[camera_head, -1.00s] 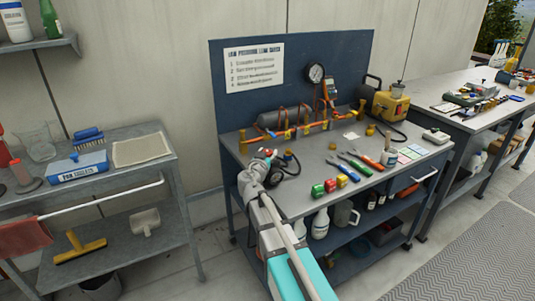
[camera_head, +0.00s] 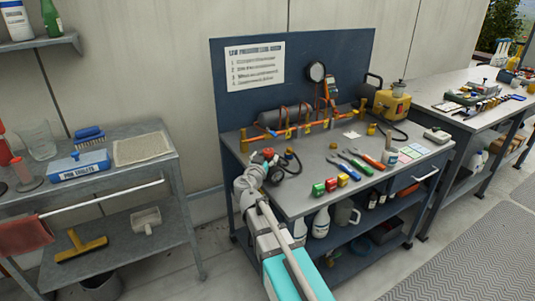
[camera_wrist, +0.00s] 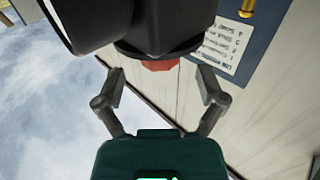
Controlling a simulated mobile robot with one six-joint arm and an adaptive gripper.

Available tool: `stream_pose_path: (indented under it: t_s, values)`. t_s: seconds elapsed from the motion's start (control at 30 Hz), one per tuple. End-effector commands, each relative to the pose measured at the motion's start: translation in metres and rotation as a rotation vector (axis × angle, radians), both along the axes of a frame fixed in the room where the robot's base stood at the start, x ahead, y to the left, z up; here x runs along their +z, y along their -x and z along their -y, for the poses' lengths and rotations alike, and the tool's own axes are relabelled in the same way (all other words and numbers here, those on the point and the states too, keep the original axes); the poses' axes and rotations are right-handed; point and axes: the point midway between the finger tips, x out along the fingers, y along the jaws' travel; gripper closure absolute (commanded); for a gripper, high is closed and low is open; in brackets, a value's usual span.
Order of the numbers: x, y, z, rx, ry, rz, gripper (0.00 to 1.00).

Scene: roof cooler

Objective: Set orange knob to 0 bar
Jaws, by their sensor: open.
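An orange-red knob (camera_head: 268,154) stands on the front left of the workbench, beside a small black gauge fitting (camera_head: 282,168). My gripper (camera_head: 258,169) is just left of and below it in the head view, partly overlapping the fitting. In the wrist view my gripper (camera_wrist: 160,78) is open, with its two fingers spread. An orange-red part (camera_wrist: 160,64), which looks like the knob, shows between and just beyond the fingertips. A large black body (camera_wrist: 130,25) hides most of it. The fingers do not visibly touch it. The dial reading cannot be read.
A yellow pump (camera_head: 391,104) is at the back right. A grey shelf cart (camera_head: 120,179) stands left.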

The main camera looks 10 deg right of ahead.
Motion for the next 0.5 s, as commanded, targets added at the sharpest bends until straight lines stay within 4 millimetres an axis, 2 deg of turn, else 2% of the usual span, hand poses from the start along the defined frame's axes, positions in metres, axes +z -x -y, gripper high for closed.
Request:
stream_pose_path:
  t_s: [0.03, 0.2, 0.5]
  values:
    - [0.0, 0.01, -0.004, 0.002, 0.0, 0.0, 0.1]
    - [0.0, 0.035, -0.017, 0.002, 0.0, 0.0, 0.1]
    - [0.0, 0.068, -0.035, 0.001, 0.0, 0.0, 0.1]
